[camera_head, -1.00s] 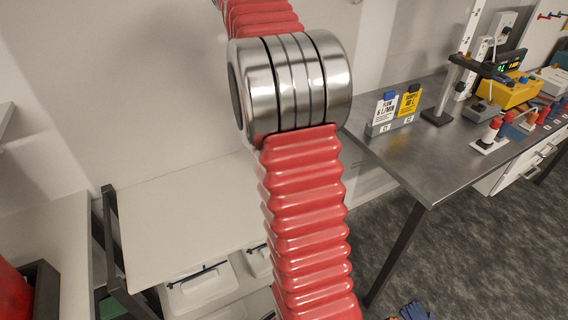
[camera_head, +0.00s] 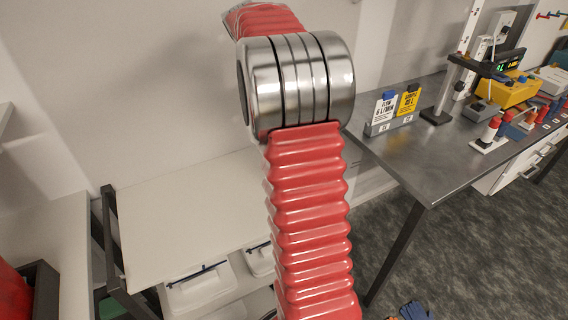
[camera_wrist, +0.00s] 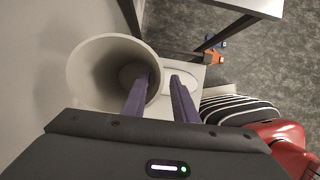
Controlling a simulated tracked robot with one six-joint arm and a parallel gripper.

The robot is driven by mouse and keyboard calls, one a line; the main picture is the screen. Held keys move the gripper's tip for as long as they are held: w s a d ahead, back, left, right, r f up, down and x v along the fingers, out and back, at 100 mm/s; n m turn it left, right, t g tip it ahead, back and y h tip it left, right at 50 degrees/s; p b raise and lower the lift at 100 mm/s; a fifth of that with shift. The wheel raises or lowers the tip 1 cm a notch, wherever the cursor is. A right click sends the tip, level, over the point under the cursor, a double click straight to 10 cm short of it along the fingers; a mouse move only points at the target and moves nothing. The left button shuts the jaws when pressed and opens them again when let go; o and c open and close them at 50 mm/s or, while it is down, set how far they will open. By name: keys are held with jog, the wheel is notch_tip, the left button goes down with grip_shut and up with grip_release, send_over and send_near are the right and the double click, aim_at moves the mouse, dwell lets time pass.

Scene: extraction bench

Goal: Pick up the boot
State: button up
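A pale grey, hollow, round-mouthed thing (camera_wrist: 82,72) stands at the left in the wrist view; it looks like the boot, but I see mainly its wide opening. My gripper (camera_wrist: 160,77) is open, with two purple fingers apart. The left finger overlaps the right part of the opening and the right finger is outside it. I cannot tell whether the left finger is inside or above the rim. In the head view my arm hides the gripper, and the boot does not show.
A pale shelf top (camera_head: 185,215) has white bins (camera_head: 200,288) below it. A grey metal bench (camera_head: 430,160) at the right carries signs and a yellow device (camera_head: 512,92). A blue thing (camera_head: 414,311) lies low at the bottom edge. A wall is close behind.

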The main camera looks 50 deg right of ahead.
jog(key=shift+f, duration=0.1)
jog(key=x, duration=0.5)
jog(key=shift+d, duration=0.2)
dwell(0.6)
grip_shut()
dwell(1.3)
